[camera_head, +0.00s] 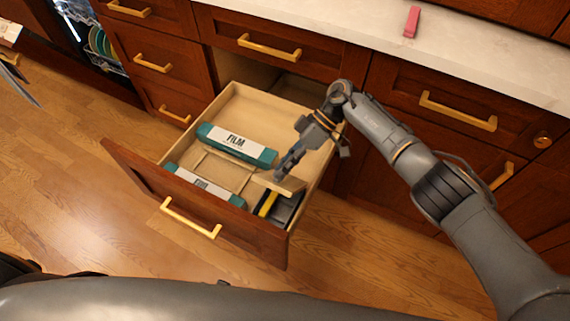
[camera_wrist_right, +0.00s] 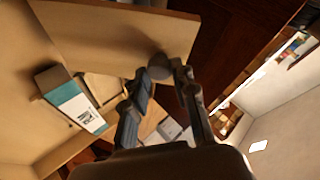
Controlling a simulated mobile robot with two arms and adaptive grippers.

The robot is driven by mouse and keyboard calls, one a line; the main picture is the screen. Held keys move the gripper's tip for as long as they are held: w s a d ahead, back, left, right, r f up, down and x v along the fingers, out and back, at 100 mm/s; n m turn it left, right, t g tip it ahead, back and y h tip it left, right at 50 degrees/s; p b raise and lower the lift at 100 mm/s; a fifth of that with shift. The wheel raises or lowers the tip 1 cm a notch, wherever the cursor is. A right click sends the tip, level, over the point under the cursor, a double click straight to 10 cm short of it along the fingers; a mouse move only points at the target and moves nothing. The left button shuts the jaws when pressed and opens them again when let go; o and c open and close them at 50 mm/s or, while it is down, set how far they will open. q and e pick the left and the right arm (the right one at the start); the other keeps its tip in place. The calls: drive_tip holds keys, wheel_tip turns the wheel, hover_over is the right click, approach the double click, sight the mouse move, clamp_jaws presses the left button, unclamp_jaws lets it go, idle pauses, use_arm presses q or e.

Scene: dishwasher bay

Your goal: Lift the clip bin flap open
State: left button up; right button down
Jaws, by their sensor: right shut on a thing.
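The clip bin (camera_head: 293,205) is a dark compartment in the front right corner of the open drawer, with a yellow item (camera_head: 267,204) showing inside. Its light wooden flap (camera_head: 283,184) stands tilted up over the back part of the bin, leaving the front part uncovered. In the right wrist view the flap (camera_wrist_right: 110,28) is a broad tan panel with a round grey knob (camera_wrist_right: 160,67) near its edge. My right gripper (camera_head: 284,172) reaches down to the flap, and its fingers (camera_wrist_right: 165,78) are shut on the knob. My left gripper is not in view.
The drawer (camera_head: 133,168) also holds a teal and white film box (camera_head: 237,146) and a similar box (camera_head: 204,186) at the front. A pink item (camera_head: 412,21) lies on the pale counter (camera_head: 350,25). The wooden floor at left is clear.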

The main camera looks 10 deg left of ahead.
drive_tip(key=shift+a+r, duration=0.1)
drive_tip(key=shift+r, duration=0.1)
drive_tip(key=c, duration=1.1)
unclamp_jaws()
drive_tip(key=shift+f, duration=0.1)
drive_tip(key=v, duration=0.7)
drive_tip(key=shift+w, duration=0.15)
